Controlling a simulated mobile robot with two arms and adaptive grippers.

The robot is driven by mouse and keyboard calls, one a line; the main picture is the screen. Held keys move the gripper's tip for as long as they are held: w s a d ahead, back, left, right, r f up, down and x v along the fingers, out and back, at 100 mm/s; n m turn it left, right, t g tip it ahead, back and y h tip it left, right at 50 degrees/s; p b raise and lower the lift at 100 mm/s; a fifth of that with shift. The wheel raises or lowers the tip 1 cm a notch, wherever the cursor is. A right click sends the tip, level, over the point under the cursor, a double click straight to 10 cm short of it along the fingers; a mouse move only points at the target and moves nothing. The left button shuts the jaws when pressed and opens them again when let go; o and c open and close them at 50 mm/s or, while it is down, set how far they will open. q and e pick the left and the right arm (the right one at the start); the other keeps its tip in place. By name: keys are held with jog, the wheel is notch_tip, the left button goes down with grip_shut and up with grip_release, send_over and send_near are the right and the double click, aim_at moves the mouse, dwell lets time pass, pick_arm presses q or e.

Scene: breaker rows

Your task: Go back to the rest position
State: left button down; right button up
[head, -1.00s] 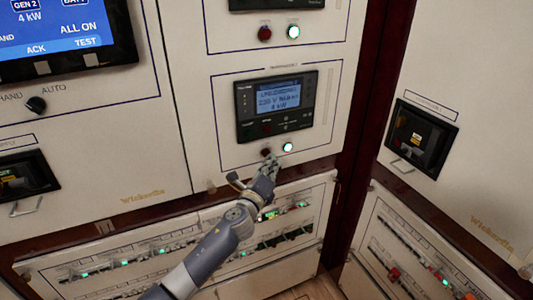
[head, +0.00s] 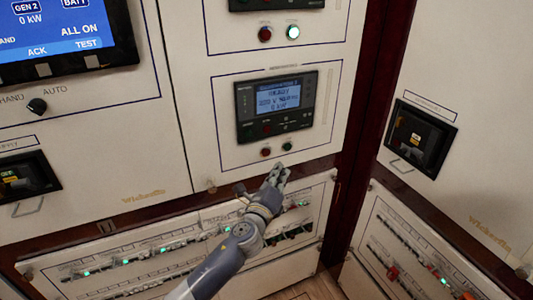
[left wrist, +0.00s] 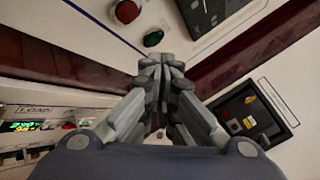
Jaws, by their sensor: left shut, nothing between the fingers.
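My left gripper (head: 280,172) is shut and empty in the head view, a little below the lower control panel's red button (head: 266,152) and green button (head: 287,146). It does not touch the buttons. The display (head: 278,98) above them reads "READY" and 0 kW. In the left wrist view the shut fingers (left wrist: 161,65) sit in the middle, with the red button (left wrist: 127,11) and the dark green button (left wrist: 153,38) beyond them. My right gripper is not in view.
A row of breakers (head: 150,253) with green lights runs below the gripper. A breaker with a handle (head: 421,137) is on the right-hand cabinet, another (head: 25,183) at the left. A large screen (head: 60,35) is at the upper left. Open space lies before the cabinets.

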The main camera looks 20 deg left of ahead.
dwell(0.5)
pick_arm(q)
jog(key=s+a+f+n+g, duration=0.2)
jog(key=s+f+n+g, duration=0.3)
jog(key=f, duration=1.1)
jog(key=s+a+f+n+g, duration=0.15)
jog(key=s+f+n, duration=0.35)
jog(key=f, duration=1)
jog(key=s+f+n+g, duration=0.5)
jog(key=s+f, duration=1.3)
jog(key=s, duration=0.2)
jog(key=s+f+n+g, duration=0.2)
jog(key=s+f+n, duration=0.1)
jog(key=s, duration=0.7)
jog(key=s+f+n+g, duration=0.2)
jog(key=s+f+n, duration=0.1)
jog(key=s, duration=0.7)
jog(key=s+f+n+g, duration=0.2)
jog(key=s+f+n, duration=0.1)
jog(key=s, duration=0.8)
jog(key=shift+f, duration=0.9)
